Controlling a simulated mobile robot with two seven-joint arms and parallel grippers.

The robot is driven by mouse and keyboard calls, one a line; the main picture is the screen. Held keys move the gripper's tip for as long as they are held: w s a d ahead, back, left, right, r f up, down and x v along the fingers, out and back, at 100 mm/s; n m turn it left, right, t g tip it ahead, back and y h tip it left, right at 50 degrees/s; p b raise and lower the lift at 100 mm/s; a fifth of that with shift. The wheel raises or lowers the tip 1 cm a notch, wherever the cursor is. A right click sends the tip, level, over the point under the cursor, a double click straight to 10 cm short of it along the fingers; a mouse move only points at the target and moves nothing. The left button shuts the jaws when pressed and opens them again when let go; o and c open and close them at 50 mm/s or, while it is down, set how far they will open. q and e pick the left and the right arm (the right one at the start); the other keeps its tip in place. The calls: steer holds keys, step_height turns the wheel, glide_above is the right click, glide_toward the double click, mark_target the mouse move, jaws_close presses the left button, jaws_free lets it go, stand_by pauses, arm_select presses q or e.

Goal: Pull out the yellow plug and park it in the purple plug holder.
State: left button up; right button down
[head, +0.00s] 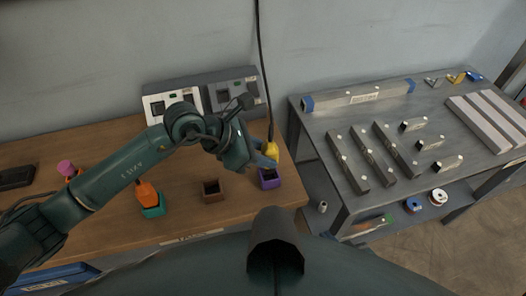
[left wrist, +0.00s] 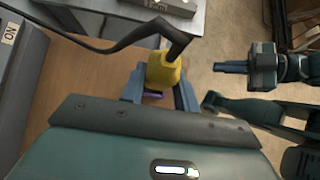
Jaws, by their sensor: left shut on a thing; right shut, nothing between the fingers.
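The yellow plug (head: 271,151), with a black cable running up from it, is at the purple plug holder (head: 269,182) near the wooden bench's right end. My left gripper (head: 265,162) is shut on the plug, which shows between its fingers in the left wrist view (left wrist: 163,70). The plug is right above the holder's opening; a bit of purple (left wrist: 153,95) shows below it. I cannot tell whether its lower end is inside. My right gripper (left wrist: 232,67) shows only in the left wrist view, shut and empty, away from the plug.
A brown holder (head: 212,191) stands empty. An orange plug (head: 147,193) is in a teal holder (head: 153,211); a pink plug (head: 66,168) is further left. Socket panels (head: 233,91) stand against the wall. A grey table (head: 335,118) with metal bars is at the right.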

arm_select(q)
steer(key=shift+f+b, duration=0.5)
steer(key=shift+f, duration=0.1)
steer(key=shift+f+b, duration=0.3)
steer(key=shift+f, duration=0.25)
steer(key=shift+f+b, duration=0.1)
steer(key=shift+b, duration=0.2)
steer(key=shift+f+b, duration=0.65)
steer(key=shift+f, duration=0.05)
steer(key=shift+f, duration=0.1)
steer(key=o, duration=1.1)
